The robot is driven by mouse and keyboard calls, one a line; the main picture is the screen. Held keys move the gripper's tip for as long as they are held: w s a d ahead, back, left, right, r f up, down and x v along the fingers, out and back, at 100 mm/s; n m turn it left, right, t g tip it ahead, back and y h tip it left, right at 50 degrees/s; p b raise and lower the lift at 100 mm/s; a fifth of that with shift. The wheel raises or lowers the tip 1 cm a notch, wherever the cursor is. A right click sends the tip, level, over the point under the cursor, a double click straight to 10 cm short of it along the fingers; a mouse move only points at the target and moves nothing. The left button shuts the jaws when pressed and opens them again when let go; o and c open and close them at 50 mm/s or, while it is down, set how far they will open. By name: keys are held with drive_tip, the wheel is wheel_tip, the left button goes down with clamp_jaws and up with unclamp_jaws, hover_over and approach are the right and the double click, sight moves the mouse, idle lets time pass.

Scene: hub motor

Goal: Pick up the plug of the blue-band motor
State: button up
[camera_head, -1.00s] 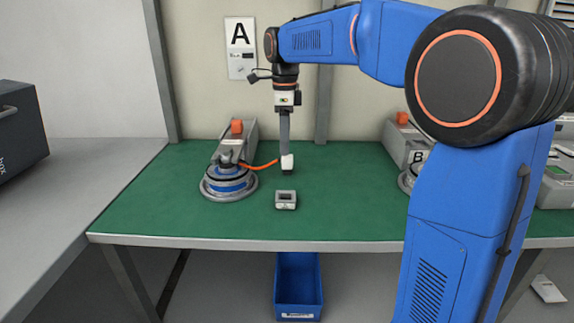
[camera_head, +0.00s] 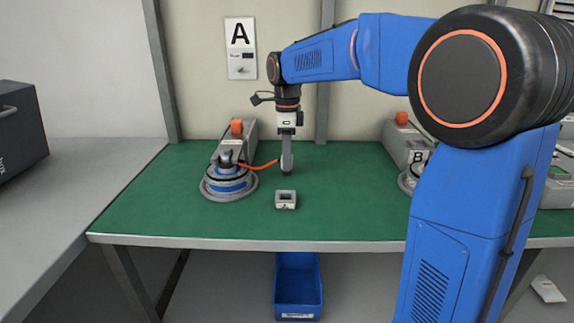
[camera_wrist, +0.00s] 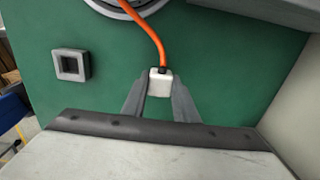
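The blue-band motor (camera_head: 226,185) lies at the left of the green bench top, a grey disc with a blue ring. An orange cable runs right from it to the white plug (camera_wrist: 160,84). My gripper (camera_head: 287,167) is low over the bench, right of the motor, and hides the plug in the head view. In the wrist view, my gripper (camera_wrist: 160,92) has one finger on each side of the plug, very close to it. I cannot tell whether the fingers press on it or leave a thin gap.
A small grey square socket block (camera_head: 286,199) stands in front of my gripper. A grey unit with an orange knob (camera_head: 237,140) stands behind the motor. Another station marked B (camera_head: 417,156) is at the right. A blue bin (camera_head: 298,285) is below the bench edge.

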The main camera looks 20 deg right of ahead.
clamp_jaws()
drive_tip(key=shift+r, duration=0.1)
